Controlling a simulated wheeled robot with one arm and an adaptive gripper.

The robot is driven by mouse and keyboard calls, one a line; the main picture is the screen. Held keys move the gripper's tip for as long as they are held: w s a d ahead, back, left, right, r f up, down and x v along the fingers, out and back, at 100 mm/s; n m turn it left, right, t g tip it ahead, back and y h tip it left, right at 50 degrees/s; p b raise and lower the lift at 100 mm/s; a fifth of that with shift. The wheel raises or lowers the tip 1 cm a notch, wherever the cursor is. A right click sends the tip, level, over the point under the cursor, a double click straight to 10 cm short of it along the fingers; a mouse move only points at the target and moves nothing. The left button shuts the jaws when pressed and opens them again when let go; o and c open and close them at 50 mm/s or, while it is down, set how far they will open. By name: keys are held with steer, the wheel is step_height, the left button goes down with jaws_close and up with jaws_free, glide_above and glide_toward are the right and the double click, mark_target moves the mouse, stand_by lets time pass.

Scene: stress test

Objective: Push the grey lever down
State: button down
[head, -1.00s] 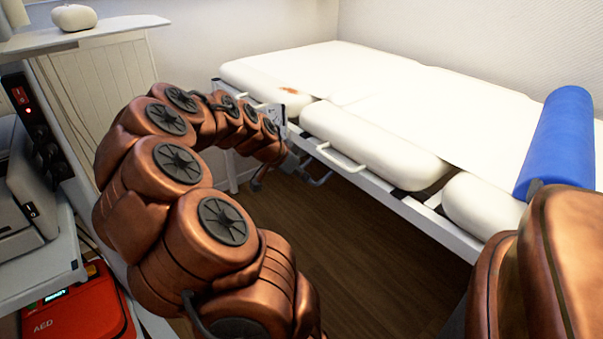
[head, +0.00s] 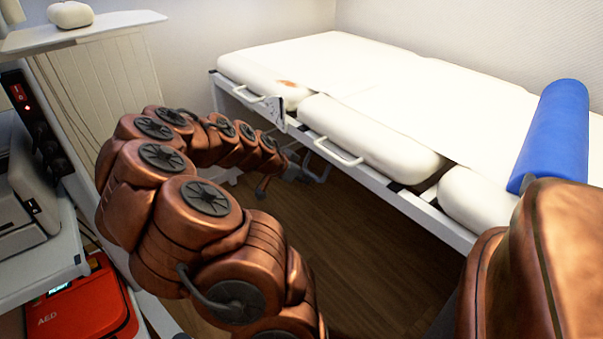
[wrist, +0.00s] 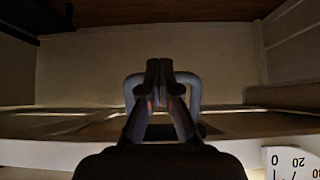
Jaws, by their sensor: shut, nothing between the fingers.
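The grey lever (wrist: 194,90) shows in the wrist view as a U-shaped loop, its two sides either side of my fingers. My gripper (wrist: 160,72) is shut and empty, with its fingertips in front of the loop's crossbar; I cannot tell whether they touch it. In the head view my arm reaches down to the near edge of the white bed (head: 395,200), below its side rail. Small grey parts at the arm's end overlap there, so I cannot separate lever from fingers. A white angle scale (wrist: 291,162) with numbers shows at the wrist view's lower right.
White rail handles (head: 338,153) stick out along the bed's side. A blue roll (head: 553,135) lies on the bed at right. A red AED case (head: 80,310) and a trolley (head: 50,270) stand at left. Bare wooden floor (head: 350,255) lies between.

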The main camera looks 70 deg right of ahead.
steer(key=shift+s+d+f, duration=0.15)
steer(key=shift+d+f, duration=0.15)
steer(key=shift+f, duration=0.1)
steer(key=shift+f, duration=0.1)
stand_by(0.5)
steer(key=w+a+r+p, duration=0.1)
steer(key=w+a+r, duration=0.1)
steer(key=w+a, duration=0.5)
steer(key=shift+a+r, duration=0.4)
steer(key=shift+a, duration=2.05)
steer(key=shift+s+p, duration=0.1)
steer(key=shift+p, duration=0.2)
